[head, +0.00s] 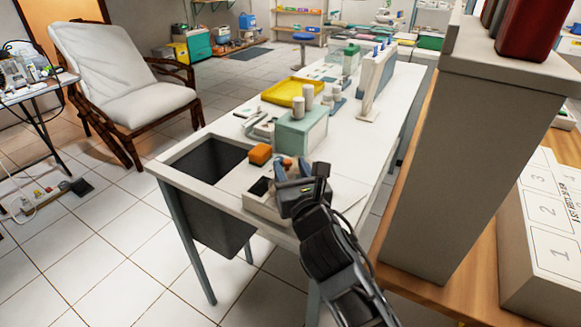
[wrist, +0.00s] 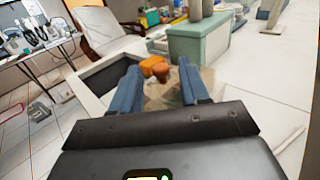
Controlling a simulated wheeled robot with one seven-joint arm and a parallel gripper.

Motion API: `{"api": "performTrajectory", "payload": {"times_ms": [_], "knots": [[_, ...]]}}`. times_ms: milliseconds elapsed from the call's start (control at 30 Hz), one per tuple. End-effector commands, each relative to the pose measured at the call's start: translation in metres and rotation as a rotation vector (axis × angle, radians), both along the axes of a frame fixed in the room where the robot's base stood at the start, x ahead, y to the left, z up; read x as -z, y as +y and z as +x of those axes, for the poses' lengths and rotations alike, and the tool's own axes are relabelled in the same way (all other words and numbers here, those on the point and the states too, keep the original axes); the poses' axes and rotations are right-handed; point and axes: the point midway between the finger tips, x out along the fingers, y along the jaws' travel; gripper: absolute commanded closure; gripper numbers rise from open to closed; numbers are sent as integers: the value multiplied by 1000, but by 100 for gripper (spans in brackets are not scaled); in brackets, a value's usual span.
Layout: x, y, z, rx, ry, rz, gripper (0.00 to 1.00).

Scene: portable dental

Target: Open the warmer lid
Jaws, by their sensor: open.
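A low off-white box (head: 262,208) with a dark opening in its top stands on the near end of the white table; I take it for the warmer. My gripper (head: 290,168) is above its right part and hides much of it. In the wrist view the two blue fingers of my gripper (wrist: 158,68) are apart, with a brownish see-through panel (wrist: 165,94) below and between them, perhaps the lid. A small orange-brown knob (wrist: 161,73) shows between the fingertips, without visible grip on it. I cannot tell whether the lid is shut.
An orange block (head: 260,154) lies just beyond the fingers. A green box (head: 302,130) with white cups stands behind it, and a yellow tray (head: 289,92) further back. A dark bin (head: 207,160) is sunk in the table at left. A tall grey pillar (head: 440,170) rises at right.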

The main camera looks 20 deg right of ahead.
Motion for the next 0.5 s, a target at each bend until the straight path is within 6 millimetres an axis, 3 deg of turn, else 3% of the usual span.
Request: {"api": "performTrajectory", "payload": {"times_ms": [400,500], "knots": [[0,-2,9,0,0,1,55],[0,-2,9,0,0,1,64]]}}
